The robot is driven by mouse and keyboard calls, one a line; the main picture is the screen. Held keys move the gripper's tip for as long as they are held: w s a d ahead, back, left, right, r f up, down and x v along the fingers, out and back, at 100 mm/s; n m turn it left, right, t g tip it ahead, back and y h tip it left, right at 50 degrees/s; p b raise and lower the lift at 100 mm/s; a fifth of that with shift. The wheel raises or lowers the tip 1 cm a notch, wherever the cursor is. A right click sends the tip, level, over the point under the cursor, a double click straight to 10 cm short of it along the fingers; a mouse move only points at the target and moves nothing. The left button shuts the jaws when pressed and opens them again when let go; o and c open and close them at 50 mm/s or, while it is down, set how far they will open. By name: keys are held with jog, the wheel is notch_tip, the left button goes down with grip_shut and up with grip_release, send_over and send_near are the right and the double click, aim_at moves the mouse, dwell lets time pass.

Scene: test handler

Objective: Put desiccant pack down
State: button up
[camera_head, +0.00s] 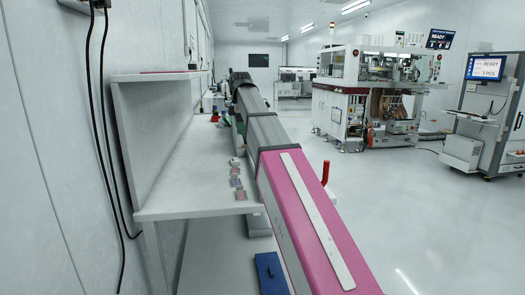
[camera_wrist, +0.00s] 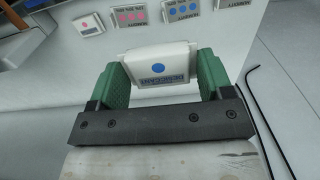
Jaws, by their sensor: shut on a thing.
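The desiccant pack (camera_wrist: 150,66) is a white pouch with a blue dot and blue lettering. My gripper (camera_wrist: 161,76) has green fingers, shut on the pack from its left and right sides in the wrist view. The pack is in front of a pale surface; whether it touches that surface cannot be told. In the head view my arm hides most of the gripper area.
A long white bench (camera_head: 185,185) with a raised back panel runs along the left wall. Several small packs (camera_head: 238,182) lie in a row near its right edge. Black cables (camera_head: 104,150) hang on the wall. A blue block (camera_head: 270,273) is low beside my arm. Open floor lies right.

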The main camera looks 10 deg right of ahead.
jog(key=w+d+f, duration=0.1)
jog(key=d+f, duration=0.1)
jog(key=d, duration=0.1)
jog(key=w+d+f, duration=0.2)
jog(key=d, duration=0.1)
jog(key=w+d+f, duration=0.2)
jog(key=d, duration=0.2)
jog(key=shift+w+f, duration=0.15)
jog(key=shift+f, duration=2.25)
jog(key=shift+f, duration=0.15)
jog(key=o, duration=0.9)
notch_tip(320, 180, up, 12)
jog(key=shift+r, duration=0.2)
